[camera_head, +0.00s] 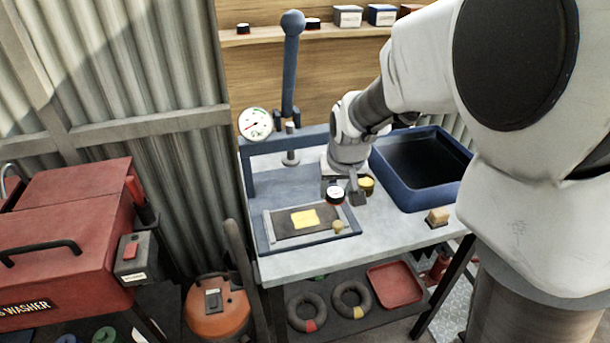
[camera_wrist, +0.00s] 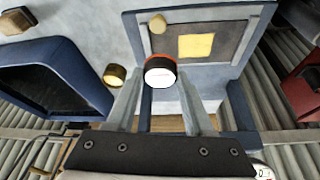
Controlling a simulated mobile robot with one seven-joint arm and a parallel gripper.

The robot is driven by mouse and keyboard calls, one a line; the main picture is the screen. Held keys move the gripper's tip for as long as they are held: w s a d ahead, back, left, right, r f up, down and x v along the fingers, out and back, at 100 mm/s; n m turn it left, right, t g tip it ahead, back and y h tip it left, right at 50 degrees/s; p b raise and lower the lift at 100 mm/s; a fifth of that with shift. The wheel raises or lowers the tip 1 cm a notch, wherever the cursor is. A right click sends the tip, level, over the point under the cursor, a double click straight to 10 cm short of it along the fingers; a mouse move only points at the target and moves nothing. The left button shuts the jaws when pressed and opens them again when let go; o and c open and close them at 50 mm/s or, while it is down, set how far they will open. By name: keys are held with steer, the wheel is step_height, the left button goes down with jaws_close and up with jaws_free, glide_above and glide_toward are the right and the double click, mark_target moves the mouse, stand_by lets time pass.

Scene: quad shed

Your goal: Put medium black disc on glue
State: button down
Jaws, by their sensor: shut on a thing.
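A short black round piece (camera_head: 335,195) with a red band and a white face sits at my gripper (camera_head: 346,191); it looks like the black disc, but I cannot judge its size class. In the wrist view this piece (camera_wrist: 160,69) is between the tips of my gripper (camera_wrist: 160,88), which is shut on it. A bright yellow patch (camera_head: 304,219), which looks like the glue, lies on a dark pad (camera_head: 283,229) on the bench. The patch also shows in the wrist view (camera_wrist: 196,46). The held piece is to the right of the patch and apart from it.
A blue press frame (camera_head: 291,70) with a gauge stands behind the pad. A yellow-topped round piece (camera_head: 367,184), a small knob (camera_head: 338,226) and a blue tray (camera_head: 420,165) are close by. A wooden block (camera_head: 437,216) lies near the bench's right edge.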

glide_above(305, 217)
steer(key=s, duration=0.1)
step_height(305, 217, down, 4)
steer(key=shift+s+f, duration=0.1)
steer(key=shift+f+b, duration=0.6)
steer(key=shift+f, duration=1.35)
steer(key=shift+f, duration=0.15)
steer(key=shift+c, duration=1.4)
jaws_free()
